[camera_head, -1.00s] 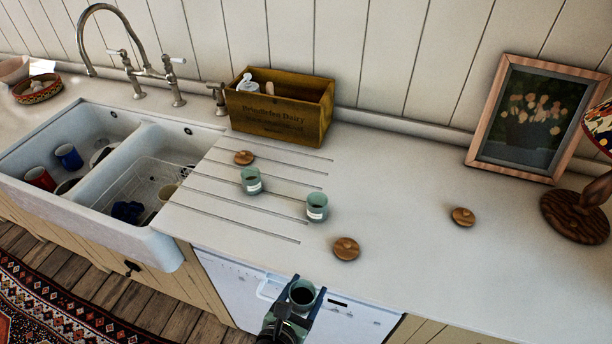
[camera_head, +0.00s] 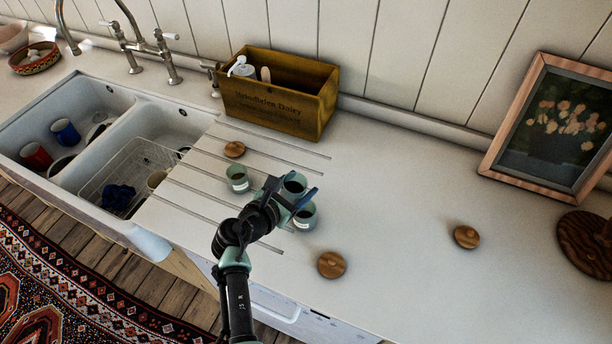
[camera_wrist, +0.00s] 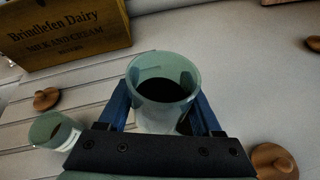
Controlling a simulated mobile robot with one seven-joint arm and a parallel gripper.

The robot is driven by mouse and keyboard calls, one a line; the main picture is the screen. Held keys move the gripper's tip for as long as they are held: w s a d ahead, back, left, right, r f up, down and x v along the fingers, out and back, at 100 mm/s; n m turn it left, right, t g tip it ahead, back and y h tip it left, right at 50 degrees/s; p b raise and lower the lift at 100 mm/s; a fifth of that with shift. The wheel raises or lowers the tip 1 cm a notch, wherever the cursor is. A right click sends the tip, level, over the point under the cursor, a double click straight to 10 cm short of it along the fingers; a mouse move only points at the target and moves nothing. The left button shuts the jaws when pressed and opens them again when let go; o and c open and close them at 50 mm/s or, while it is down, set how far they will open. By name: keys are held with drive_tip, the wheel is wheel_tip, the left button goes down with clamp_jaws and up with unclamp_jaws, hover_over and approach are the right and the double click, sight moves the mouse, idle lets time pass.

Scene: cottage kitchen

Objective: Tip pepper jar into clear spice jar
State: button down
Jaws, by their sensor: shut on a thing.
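My gripper (camera_head: 291,193) is shut on a greenish glass jar (camera_head: 294,183) with dark contents, most likely the pepper jar. In the wrist view the held jar (camera_wrist: 163,82) is upright or nearly so between the blue fingers, its mouth open and a dark fill inside. A similar open jar (camera_head: 304,216) with a pale label stands on the counter just below and beside the held one, partly covered by my gripper. Another such jar (camera_head: 238,179) stands to the left, and also shows in the wrist view (camera_wrist: 54,130). I cannot tell which standing jar is the clear spice jar.
Round wooden lids lie on the counter: one (camera_head: 234,149) behind the left jar, one (camera_head: 331,264) in front, one (camera_head: 466,236) at right. A wooden crate (camera_head: 275,105) stands behind. A sink (camera_head: 100,150) is left, a framed picture (camera_head: 555,130) right.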

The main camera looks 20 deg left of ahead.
drive_tip(key=shift+s+a+r+m+y, duration=0.35)
drive_tip(key=shift+a+r+m+y, duration=0.05)
drive_tip(key=shift+m+y, duration=0.3)
drive_tip(key=shift+a+m+y, duration=0.25)
drive_tip(key=shift+m+y, duration=0.25)
drive_tip(key=shift+m, duration=0.2)
drive_tip(key=m+y+b, duration=0.2)
drive_tip(key=m, duration=0.1)
drive_tip(key=shift+w+a+f+y, duration=0.1)
drive_tip(key=shift+a+f+y, duration=0.05)
drive_tip(key=shift+a+y, duration=0.2)
drive_tip(key=shift+r, duration=0.3)
drive_tip(key=shift+w+d+m, duration=0.1)
drive_tip(key=shift+m, duration=0.2)
drive_tip(key=shift+f+b, duration=0.1)
drive_tip(key=shift+b, duration=0.5)
drive_tip(key=shift+f+m+t+y+b, duration=0.15)
drive_tip(key=shift+m+t+y+b, duration=0.15)
drive_tip(key=shift+m+y+b, duration=0.5)
